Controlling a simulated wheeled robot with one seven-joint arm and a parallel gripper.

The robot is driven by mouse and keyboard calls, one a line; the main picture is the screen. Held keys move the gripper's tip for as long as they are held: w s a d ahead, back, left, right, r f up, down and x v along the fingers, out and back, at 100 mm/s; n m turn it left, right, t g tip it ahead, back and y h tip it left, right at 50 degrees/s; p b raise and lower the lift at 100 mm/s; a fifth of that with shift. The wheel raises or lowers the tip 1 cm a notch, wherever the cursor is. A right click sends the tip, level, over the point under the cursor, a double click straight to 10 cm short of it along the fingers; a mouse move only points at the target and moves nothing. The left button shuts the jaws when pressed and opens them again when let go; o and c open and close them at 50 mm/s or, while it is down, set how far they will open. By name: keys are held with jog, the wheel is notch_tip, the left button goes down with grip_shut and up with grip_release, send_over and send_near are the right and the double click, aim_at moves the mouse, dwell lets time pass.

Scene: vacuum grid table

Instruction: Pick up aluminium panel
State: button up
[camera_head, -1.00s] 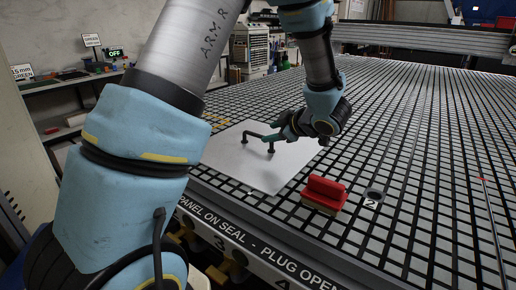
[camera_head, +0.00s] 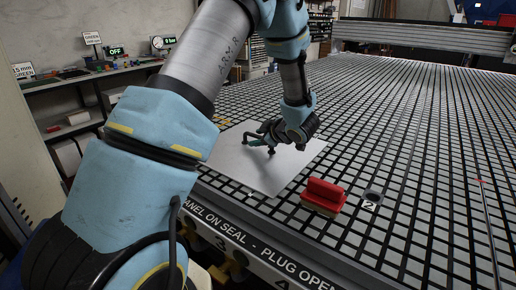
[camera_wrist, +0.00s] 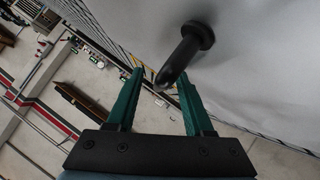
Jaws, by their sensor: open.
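The aluminium panel (camera_head: 238,178) is a pale flat sheet lying on the grid table near its front edge. It also fills the upper right of the wrist view (camera_wrist: 270,70). A black bar handle (camera_head: 271,152) stands on it, partly hidden by my gripper in the head view. My gripper (camera_head: 254,139) is at the handle, above the panel. In the wrist view my gripper (camera_wrist: 161,76) has its two teal fingers apart. The handle (camera_wrist: 187,48) shows there with its bar end in the gap near the fingertips. I cannot tell whether either finger touches it.
The black-and-grey grid table (camera_head: 430,130) is clear further right and back, apart from a thin rod (camera_head: 488,225). A cluttered workbench (camera_head: 95,80) stands at the left.

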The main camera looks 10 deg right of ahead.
grip_shut()
dwell(1.2)
